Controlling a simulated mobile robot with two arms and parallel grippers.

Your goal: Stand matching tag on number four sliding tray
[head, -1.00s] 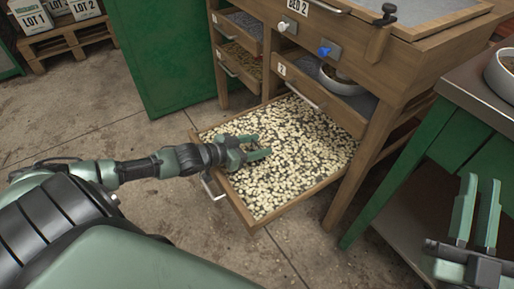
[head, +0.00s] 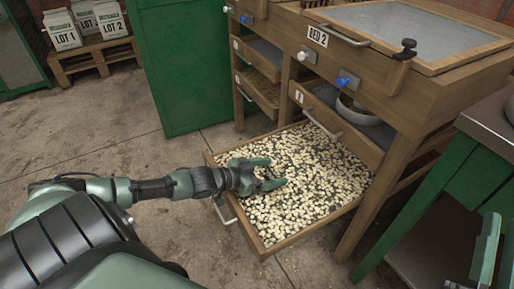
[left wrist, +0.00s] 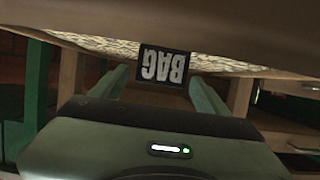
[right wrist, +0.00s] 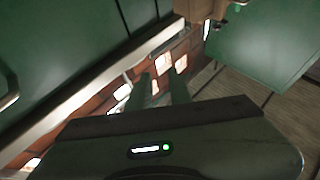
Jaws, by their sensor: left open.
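A wooden sliding tray (head: 290,243) is pulled out at the bottom of the bench and filled with pale beans. Its number is not readable in the head view. My left gripper (head: 272,173) is open, low over the tray's left part. In the left wrist view, a dark tag (left wrist: 163,65) with white letters "BAG", upside down, shows between the open fingers (left wrist: 163,88). I cannot tell whether the fingers touch it. In the head view only a dark patch shows there. My right gripper (head: 488,250) is open and empty at the right edge.
Above the tray are a drawer with a small number plate (head: 299,97), a grey bowl (head: 352,105) and a "BED 2" label (head: 317,36). A green-legged metal table (head: 490,115) stands right. A pallet with lot bags (head: 62,30) is far left. Floor in front is clear.

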